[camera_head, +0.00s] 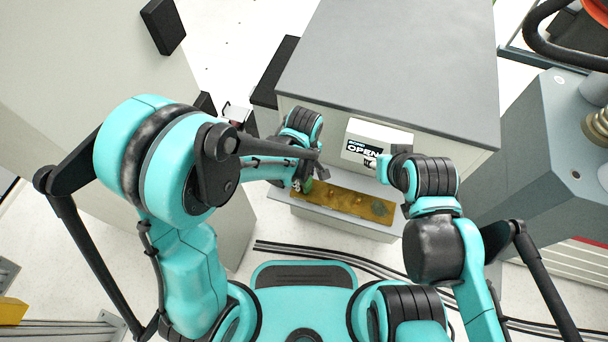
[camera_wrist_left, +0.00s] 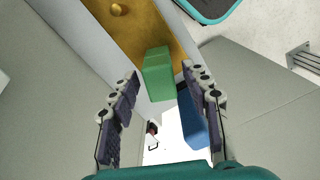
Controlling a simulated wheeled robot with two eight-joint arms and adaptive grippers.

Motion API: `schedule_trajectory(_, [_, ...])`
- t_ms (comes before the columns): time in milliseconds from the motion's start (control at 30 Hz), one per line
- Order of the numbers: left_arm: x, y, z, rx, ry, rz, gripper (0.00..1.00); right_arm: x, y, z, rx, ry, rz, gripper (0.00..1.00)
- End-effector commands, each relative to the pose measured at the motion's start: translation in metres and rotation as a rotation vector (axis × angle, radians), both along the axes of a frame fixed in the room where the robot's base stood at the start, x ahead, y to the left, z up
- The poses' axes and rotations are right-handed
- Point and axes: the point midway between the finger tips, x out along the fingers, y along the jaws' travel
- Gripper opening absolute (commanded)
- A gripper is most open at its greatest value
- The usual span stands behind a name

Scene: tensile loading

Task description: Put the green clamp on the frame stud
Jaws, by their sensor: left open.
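The green clamp (camera_wrist_left: 158,75) shows in the left wrist view as a green block at the end of a gold-brown tray (camera_wrist_left: 150,35). My left gripper (camera_wrist_left: 162,88) is open, with its two fingers on either side of the clamp in the picture and a gap to each. In the head view a little green of the clamp (camera_head: 307,185) shows beside the tray (camera_head: 358,207), mostly hidden by my left arm. My right gripper (camera_head: 379,164) is near the white panel; its fingers are too hidden to judge. I cannot identify the frame stud.
A blue block (camera_wrist_left: 192,118) lies beyond the clamp in the wrist view. A grey-topped cabinet (camera_head: 390,60) stands behind the tray, with an "OPEN" panel (camera_head: 362,149) on its front. A grey machine (camera_head: 550,130) stands at right. Black cables (camera_head: 300,253) cross the floor.

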Motion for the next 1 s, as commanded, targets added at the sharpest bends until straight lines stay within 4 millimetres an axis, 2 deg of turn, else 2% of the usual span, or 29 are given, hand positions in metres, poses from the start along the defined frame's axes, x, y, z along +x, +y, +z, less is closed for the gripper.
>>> schedule_trajectory(167, [0.0,0.0,0.018,0.0,0.0,0.0,0.47,0.0,0.0,0.01,0.0,0.0,0.0,0.4])
schedule_trajectory(400, [0.0,0.0,0.072,0.0,0.0,0.0,0.47,0.0,0.0,0.033,0.0,0.0,0.0,0.4])
schedule_trajectory(600, [0.0,0.0,0.108,0.0,0.0,0.0,0.47,0.0,0.0,0.046,0.0,0.0,0.0,0.4])
schedule_trajectory(733, [0.0,0.0,0.12,0.0,0.0,0.0,0.47,0.0,0.0,0.05,0.0,0.0,0.0,0.4])
schedule_trajectory(1000, [0.0,0.005,0.127,-0.005,-0.012,-0.014,0.47,0.0,0.0,0.05,0.0,0.0,0.0,0.4])
